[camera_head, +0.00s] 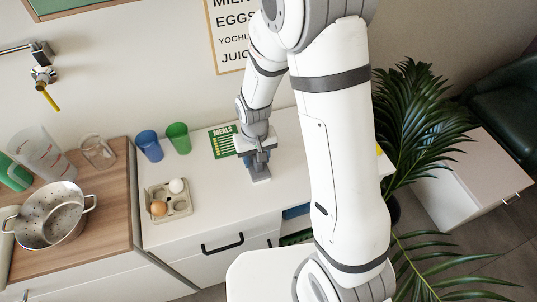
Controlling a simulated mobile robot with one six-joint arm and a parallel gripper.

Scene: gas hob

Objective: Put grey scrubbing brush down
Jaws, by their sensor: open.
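My gripper (257,159) points down over the white counter (215,205), close to its surface, and is open. A small grey block (261,174) stands right at the fingertips, low over the counter or on it. It looks like the grey scrubbing brush, but it is small and partly covered by my gripper, so I cannot make out bristles or tell whether it touches the fingers. A bit of blue shows beside the gripper.
A green meals card (222,141) lies just left of my gripper. Blue (149,146) and green (179,138) cups and an egg tray (168,200) stand further left. A colander (62,218) sits on the wooden top. The counter front is clear. A plant (420,115) is at right.

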